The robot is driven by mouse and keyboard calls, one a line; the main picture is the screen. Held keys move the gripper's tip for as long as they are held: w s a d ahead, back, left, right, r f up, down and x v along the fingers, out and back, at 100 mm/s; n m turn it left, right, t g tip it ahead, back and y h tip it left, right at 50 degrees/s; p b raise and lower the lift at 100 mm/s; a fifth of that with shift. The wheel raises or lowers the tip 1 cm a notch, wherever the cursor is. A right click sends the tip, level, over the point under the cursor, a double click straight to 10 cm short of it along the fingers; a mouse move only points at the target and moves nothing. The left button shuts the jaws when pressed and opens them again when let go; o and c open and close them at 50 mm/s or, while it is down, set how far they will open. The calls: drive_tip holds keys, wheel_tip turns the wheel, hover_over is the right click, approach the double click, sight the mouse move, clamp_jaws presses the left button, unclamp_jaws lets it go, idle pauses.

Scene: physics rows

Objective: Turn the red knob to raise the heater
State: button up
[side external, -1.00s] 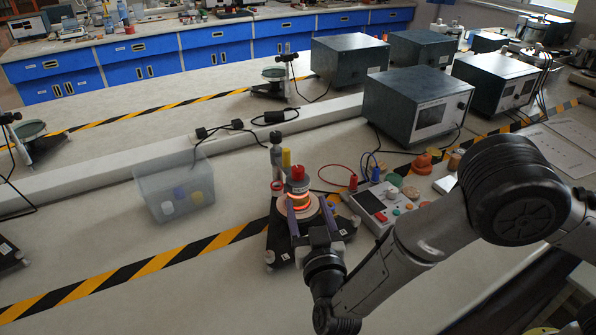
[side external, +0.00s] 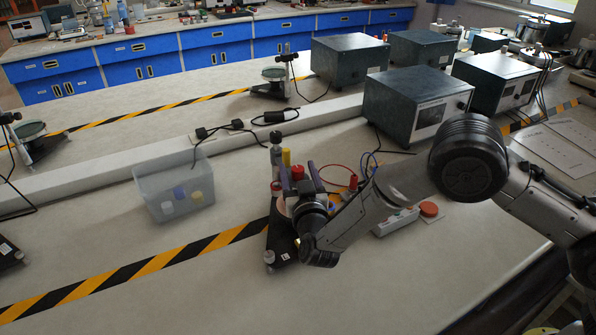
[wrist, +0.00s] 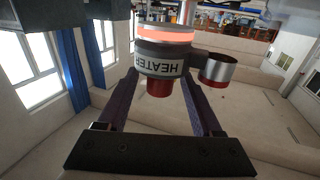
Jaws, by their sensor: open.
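The heater (wrist: 163,57) shows in the wrist view as a dark body with a white HEATER label, upside down, and a glowing orange ring. A red cylindrical cap (wrist: 159,87) sits on its end. Beside it is a silver cylinder with a red rim (wrist: 218,70). I cannot tell for sure which red part is the knob. My gripper (side external: 298,172) is open, its purple fingers on either side of the heater's red cap in the wrist view. In the side view my gripper hides most of the heater; part of its black base (side external: 280,243) shows.
A grey and a yellow post (side external: 286,157) stand just behind my gripper. A translucent bin (side external: 174,190) with small jars is to the left. A control box (side external: 398,222) and an orange-red disc (side external: 430,209) lie right, partly behind my arm.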

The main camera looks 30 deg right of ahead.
drive_tip(key=shift+c, duration=0.2)
clamp_jaws()
drive_tip(key=shift+n+y, duration=0.8)
drive_tip(key=shift+y, duration=0.3)
drive_tip(key=shift+t, duration=0.3)
drive_tip(key=shift+o, duration=0.2)
unclamp_jaws()
drive_tip(key=s+a, duration=0.2)
drive_tip(key=s, duration=1.1)
drive_tip(key=shift+s+a, duration=0.25)
drive_tip(key=shift+s, duration=0.1)
